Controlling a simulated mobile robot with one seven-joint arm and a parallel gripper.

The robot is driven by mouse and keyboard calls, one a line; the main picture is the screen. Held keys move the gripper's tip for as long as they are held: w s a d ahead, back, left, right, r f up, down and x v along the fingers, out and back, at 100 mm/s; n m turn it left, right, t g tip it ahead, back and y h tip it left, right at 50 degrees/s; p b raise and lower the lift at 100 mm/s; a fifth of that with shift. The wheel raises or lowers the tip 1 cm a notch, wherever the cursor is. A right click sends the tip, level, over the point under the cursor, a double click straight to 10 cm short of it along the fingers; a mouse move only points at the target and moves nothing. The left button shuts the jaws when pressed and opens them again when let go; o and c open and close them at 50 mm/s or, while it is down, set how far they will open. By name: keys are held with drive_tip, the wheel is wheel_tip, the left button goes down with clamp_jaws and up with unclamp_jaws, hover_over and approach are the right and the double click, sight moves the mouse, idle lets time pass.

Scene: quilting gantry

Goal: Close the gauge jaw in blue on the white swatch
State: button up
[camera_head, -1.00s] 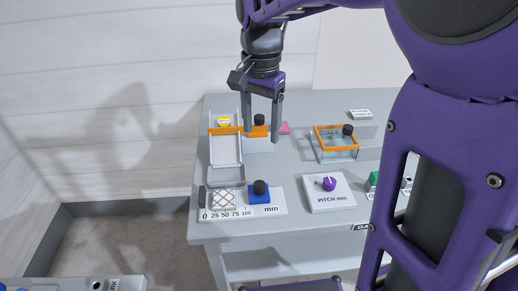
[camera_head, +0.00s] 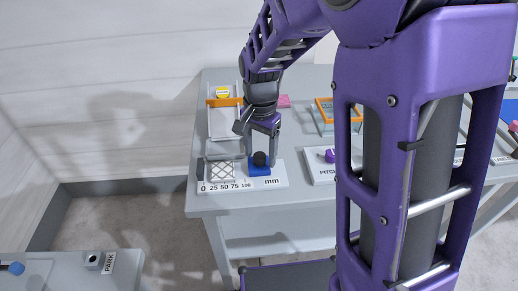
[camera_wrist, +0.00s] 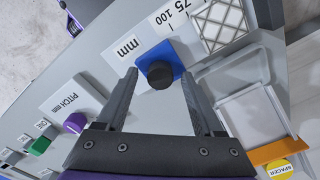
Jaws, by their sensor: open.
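The blue gauge jaw (camera_head: 261,170) with its black knob (camera_head: 260,158) stands on the white millimetre scale plate (camera_head: 273,182). The white swatch (camera_head: 223,171), with a grey diamond grid, lies to the jaw's left, with a gap between them. A dark block stands at the swatch's far left. My gripper (camera_head: 262,160) is open and points down at the blue jaw. In the wrist view the blue jaw (camera_wrist: 175,54) and knob (camera_wrist: 160,75) show between the spread fingers, and the swatch (camera_wrist: 220,25) is beyond the right finger. I cannot tell whether either finger touches the knob.
Behind the scale is a clear tray with an orange bar (camera_head: 224,102) and a yellow spacer (camera_head: 222,91). An orange-rimmed box (camera_head: 323,112) stands back right. A pitch plate with a purple knob (camera_head: 330,156) is right of the scale, partly behind my arm.

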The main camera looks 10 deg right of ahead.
drive_tip(key=shift+f, duration=0.25)
drive_tip(key=c, duration=1)
drive_tip(key=shift+a+p, duration=0.85)
drive_tip(key=shift+a, duration=1.8)
drive_tip(key=o, duration=1)
drive_tip(key=shift+r, duration=0.15)
wheel_tip(320, 180, up, 17)
drive_tip(key=p, duration=0.3)
